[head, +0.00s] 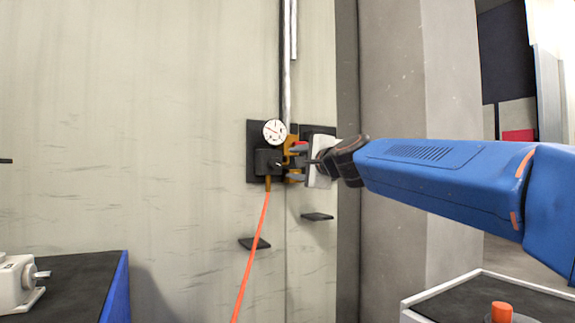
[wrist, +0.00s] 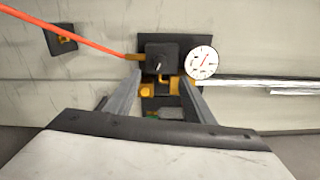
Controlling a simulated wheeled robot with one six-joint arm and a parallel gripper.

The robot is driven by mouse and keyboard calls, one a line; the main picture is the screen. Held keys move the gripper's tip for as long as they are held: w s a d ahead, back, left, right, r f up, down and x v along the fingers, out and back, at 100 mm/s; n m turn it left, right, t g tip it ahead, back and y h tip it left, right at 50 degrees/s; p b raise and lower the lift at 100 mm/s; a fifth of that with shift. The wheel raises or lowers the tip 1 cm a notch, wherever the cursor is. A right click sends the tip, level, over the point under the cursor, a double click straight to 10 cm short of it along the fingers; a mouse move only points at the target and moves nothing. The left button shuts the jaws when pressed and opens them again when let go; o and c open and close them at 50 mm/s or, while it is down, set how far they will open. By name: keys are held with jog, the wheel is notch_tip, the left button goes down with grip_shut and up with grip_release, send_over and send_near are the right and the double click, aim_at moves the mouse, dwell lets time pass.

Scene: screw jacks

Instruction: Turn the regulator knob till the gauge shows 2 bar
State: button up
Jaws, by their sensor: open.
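The gauge (head: 275,132) is a round white dial with a red needle, mounted on a dark wall plate. It also shows in the wrist view (wrist: 202,63); its numbers are too small to read. The regulator (head: 267,161) is a dark block below the gauge, with brass fittings. In the wrist view its dark front (wrist: 160,57) bears a small white mark; I cannot clearly tell the knob from the body. My gripper (head: 290,163) is open, facing the regulator from the right. In the wrist view its fingertips (wrist: 162,76) lie either side of the dark front; contact cannot be told.
An orange hose (head: 253,247) hangs from the regulator. A metal pipe (head: 287,60) rises above the gauge. Small dark brackets (head: 317,216) stick out of the wall below. A grey pillar (head: 390,220) stands right; a dark-topped bench (head: 85,275) is lower left.

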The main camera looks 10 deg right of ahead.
jog(key=shift+v, duration=2.6)
jog(key=s+d+f+n+g+h, duration=0.2)
jog(key=s+d+f+n+g, duration=0.1)
jog(key=s+f, duration=0.9)
jog(key=s+d+f+n+g+h, duration=0.1)
jog(key=s+d+f+n+g, duration=0.3)
jog(key=f, duration=1.8)
jog(key=s+d+f+n+g+h, duration=0.2)
jog(key=s+d+f+n+g, duration=0.2)
jog(key=s+f+n, duration=0.5)
jog(key=s+f+g, duration=0.1)
jog(key=s+f, duration=0.7)
jog(key=s, duration=0.3)
jog(key=shift+s+h, duration=0.3)
